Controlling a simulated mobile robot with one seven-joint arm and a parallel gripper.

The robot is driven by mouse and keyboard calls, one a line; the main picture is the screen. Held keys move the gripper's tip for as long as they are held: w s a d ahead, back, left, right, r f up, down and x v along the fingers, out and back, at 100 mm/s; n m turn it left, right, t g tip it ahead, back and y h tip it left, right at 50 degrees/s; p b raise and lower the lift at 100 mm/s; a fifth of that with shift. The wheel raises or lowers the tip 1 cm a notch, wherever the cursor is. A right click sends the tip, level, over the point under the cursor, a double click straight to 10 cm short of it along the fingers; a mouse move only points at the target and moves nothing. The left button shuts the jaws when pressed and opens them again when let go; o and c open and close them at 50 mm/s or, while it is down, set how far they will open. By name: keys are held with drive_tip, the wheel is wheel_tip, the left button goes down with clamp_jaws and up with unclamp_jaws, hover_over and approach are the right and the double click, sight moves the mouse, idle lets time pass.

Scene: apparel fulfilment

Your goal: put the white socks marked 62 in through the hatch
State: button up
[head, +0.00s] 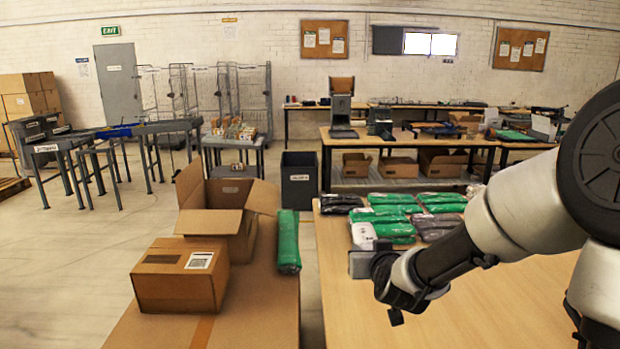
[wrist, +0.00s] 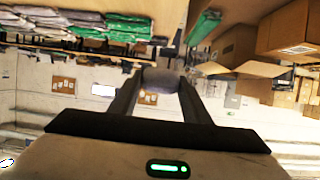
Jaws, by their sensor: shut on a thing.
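My gripper (head: 366,262) is at the near table's left part, seen from behind in the head view and partly hidden by my wrist. A small white bundle (head: 362,235) with a dark mark shows right at its fingertips; it looks like the white socks, but the number cannot be read. In the wrist view, the fingers (wrist: 162,82) are closed on a rounded, shaded greyish bundle (wrist: 162,76), with no mark legible. I cannot make out a hatch for certain in either view.
Green and dark packets (head: 392,213) lie at the far end of the near table (head: 480,310).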

wheel_tip(320, 180, up, 6)
drive_tip(key=p, duration=0.3)
drive_tip(key=shift+f+p, duration=0.25)
drive_tip(key=shift+p, duration=0.15)
drive_tip(key=s+f, duration=0.3)
drive_tip(key=f, duration=0.3)
drive_tip(key=s+f, duration=0.3)
drive_tip(key=f, duration=0.4)
drive_tip(key=shift+s+f, duration=0.2)
drive_tip(key=shift+s, duration=0.15)
drive_tip(key=shift+d, duration=0.1)
